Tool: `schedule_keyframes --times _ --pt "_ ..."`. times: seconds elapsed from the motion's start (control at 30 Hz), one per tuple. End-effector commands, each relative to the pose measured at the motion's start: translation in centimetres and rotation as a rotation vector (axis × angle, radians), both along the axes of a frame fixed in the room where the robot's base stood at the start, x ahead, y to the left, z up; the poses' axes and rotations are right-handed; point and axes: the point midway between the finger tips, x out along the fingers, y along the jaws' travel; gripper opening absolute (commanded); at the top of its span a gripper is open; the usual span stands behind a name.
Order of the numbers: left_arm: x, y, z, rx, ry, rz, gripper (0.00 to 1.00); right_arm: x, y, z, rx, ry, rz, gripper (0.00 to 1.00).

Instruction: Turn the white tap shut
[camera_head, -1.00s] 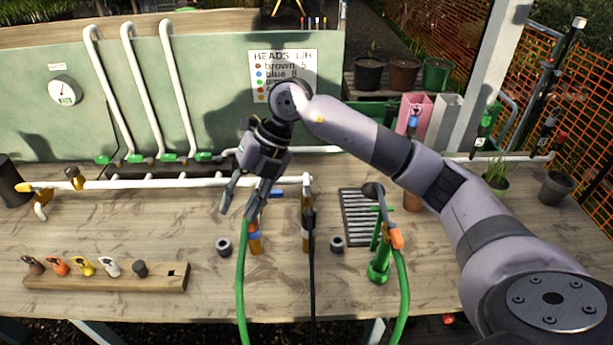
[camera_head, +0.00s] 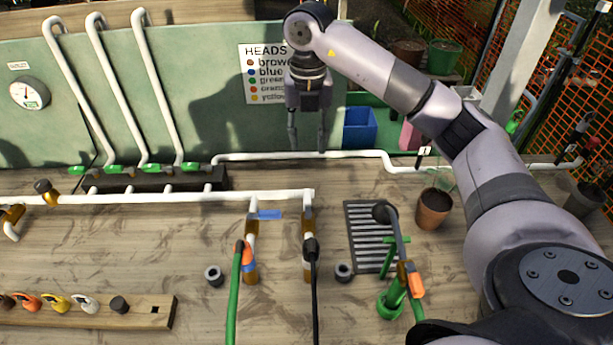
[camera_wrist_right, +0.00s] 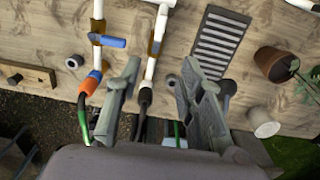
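Two brass-coloured taps hang from the white pipe's right end. The right one, with a white band (camera_head: 307,252), has a black hose; it also shows in the right wrist view (camera_wrist_right: 150,68). The left tap (camera_head: 251,268) has a blue lever (camera_head: 268,214) turned sideways and a green hose on an orange connector. My right gripper (camera_head: 307,143) is open and empty, fingers pointing down, beyond the pipe in the head view. Its spread fingers also show in the right wrist view (camera_wrist_right: 160,70). My left gripper is out of view.
A wooden rack (camera_head: 140,312) with coloured heads lies at front left. A grey grate (camera_head: 371,225), a green stand (camera_head: 391,296) and a terracotta pot (camera_head: 433,208) are to the right. Behind stand a green panel (camera_head: 205,70) and a blue bin (camera_head: 360,128).

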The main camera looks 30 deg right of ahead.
Motion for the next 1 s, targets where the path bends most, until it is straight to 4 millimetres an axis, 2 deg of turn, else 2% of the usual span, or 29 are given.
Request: schedule_keyframes --times 0.13,0.23,0.4,0.53,0.67,0.8,1.0 --pt "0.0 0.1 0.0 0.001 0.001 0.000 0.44 0.0 0.1 -0.7 0.001 0.002 0.002 0.35" --pt "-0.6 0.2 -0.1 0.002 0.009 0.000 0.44 -0.1 0.2 -1.9 0.003 0.004 0.004 0.35" --pt "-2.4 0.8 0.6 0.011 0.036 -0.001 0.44 -0.2 0.1 -5.0 0.001 0.006 0.002 0.35" --pt "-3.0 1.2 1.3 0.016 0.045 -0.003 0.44 -0.2 0.1 -7.9 0.001 0.006 0.002 0.35" --pt "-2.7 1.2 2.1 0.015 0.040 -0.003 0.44 -0.2 0.1 -10.7 0.001 0.007 0.001 0.35" --pt "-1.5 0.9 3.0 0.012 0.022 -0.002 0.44 -0.2 0.1 -13.5 0.002 0.005 0.002 0.35" --pt "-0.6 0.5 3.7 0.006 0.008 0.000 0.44 -0.1 0.2 -16.3 0.002 0.002 0.002 0.35"
